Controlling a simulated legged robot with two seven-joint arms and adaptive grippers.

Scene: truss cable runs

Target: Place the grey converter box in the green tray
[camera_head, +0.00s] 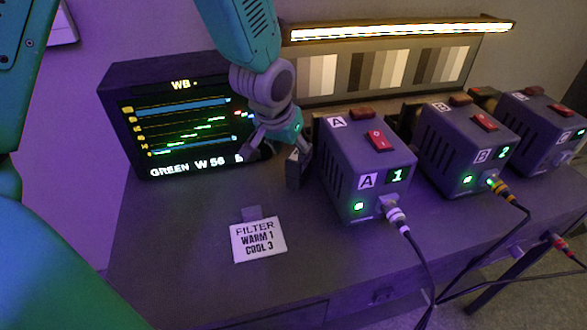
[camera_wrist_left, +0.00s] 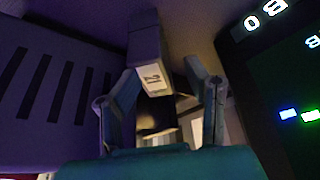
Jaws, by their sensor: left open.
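A small grey box (camera_head: 294,168), which looks like the converter box, stands on the dark bench between the monitor and unit A. In the left wrist view the grey box (camera_wrist_left: 145,38) has a white numbered label on its near end. My left gripper (camera_head: 278,152) is open and low over the bench at this box. In the left wrist view, its two fingers (camera_wrist_left: 165,105) are spread, with the labelled end between them; I cannot tell whether they touch it. I see no green tray in either view. My right gripper is not in view.
The monitor (camera_head: 180,120) stands close on the left of the gripper, and unit A (camera_head: 350,155) close on its right. Units B (camera_head: 465,140) and C (camera_head: 540,130) follow, with cables at the front.

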